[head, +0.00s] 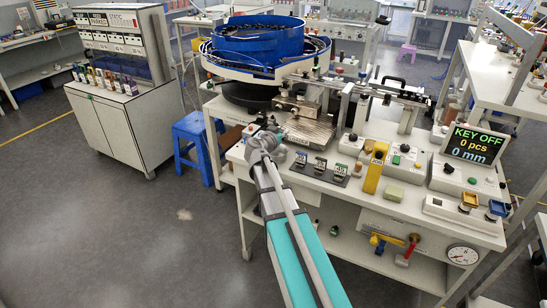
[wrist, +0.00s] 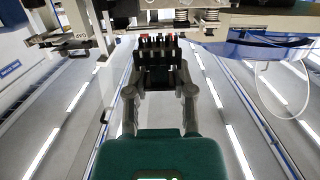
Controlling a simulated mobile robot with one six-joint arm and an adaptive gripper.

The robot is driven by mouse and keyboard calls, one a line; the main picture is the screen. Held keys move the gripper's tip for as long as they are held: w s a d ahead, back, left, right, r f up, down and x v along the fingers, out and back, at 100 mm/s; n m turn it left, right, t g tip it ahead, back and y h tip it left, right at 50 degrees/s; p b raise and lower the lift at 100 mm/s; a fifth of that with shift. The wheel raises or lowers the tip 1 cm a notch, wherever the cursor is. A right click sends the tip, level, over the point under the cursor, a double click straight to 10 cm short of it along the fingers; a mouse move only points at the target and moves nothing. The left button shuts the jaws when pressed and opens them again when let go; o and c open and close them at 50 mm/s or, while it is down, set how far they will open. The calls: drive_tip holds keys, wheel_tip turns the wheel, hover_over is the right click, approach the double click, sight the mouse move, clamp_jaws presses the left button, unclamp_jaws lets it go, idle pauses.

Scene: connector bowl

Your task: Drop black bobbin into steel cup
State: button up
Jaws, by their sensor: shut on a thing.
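My gripper (wrist: 162,72) is in the middle of the wrist view, its two grey fingers closed in around something dark. The dark shape blends with the black fingertips, so I cannot make out its outline or be sure it is the black bobbin. In the head view my gripper is at the far end of my teal arm, over the front left edge of the white workbench (head: 405,205), and my arm's end hides its fingers. I cannot pick out a steel cup in either view.
A blue bowl feeder (head: 262,40) stands at the back of the bench.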

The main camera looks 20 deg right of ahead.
drive_tip(key=o, duration=0.9)
drive_tip(key=shift+s, duration=0.1)
